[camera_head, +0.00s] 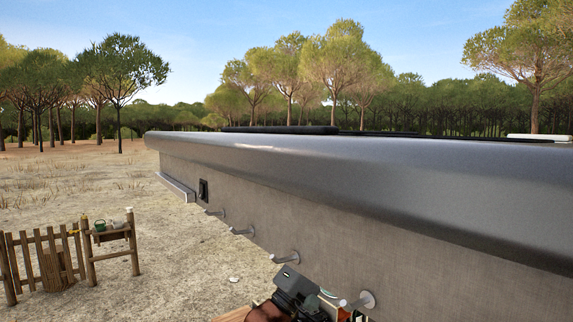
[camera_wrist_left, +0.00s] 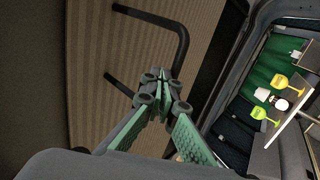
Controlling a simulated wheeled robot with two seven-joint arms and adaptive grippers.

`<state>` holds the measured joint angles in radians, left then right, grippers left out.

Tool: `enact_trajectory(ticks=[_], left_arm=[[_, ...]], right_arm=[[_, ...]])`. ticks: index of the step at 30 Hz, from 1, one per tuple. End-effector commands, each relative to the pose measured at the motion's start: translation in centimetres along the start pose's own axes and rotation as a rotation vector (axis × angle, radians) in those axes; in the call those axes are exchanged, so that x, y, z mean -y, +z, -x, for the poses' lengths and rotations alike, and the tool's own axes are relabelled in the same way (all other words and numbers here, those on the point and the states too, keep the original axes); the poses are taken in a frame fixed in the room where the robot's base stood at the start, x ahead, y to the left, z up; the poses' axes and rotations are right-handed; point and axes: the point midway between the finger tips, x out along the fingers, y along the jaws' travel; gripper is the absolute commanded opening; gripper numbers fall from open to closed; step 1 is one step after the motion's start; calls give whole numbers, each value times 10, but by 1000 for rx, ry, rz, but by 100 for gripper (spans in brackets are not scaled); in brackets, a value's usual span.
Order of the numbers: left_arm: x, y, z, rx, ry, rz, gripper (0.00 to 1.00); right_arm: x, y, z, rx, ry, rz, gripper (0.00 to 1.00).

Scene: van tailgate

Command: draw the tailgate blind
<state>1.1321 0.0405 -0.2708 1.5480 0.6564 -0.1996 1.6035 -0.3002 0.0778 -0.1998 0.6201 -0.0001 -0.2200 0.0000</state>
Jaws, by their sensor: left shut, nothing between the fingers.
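In the left wrist view a brown ribbed panel (camera_wrist_left: 110,50), possibly the blind, fills the left side. A dark bent bar like a handle (camera_wrist_left: 184,42) stands out from it. My left gripper (camera_wrist_left: 162,88), with green pads, has its fingertips together by the lower end of this bar; I cannot tell whether they touch it. Nothing shows between the fingers. In the head view a grey fabric-like face (camera_head: 330,215) under a rounded metallic edge (camera_head: 350,165) runs across the right; whether this is the blind is unclear. My right gripper is not seen.
Several pegs (camera_head: 285,257) stick out of the grey face. A dark object (camera_head: 297,285) sits below them, partly cut off. In the wrist view, yellow-green cups (camera_wrist_left: 268,114) stand on a surface at the right. A wooden fence (camera_head: 40,258) and open sandy ground lie left.

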Motion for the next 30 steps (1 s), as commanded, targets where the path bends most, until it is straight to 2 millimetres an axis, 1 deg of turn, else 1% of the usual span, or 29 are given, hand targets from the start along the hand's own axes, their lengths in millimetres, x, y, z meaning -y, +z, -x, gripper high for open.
enact_trajectory(ticks=[12,30], left_arm=[[3,1,-2,1,-3,1,0],[29,1,-33,2,-3,2,0]], right_arm=[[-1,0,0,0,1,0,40],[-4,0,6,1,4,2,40]])
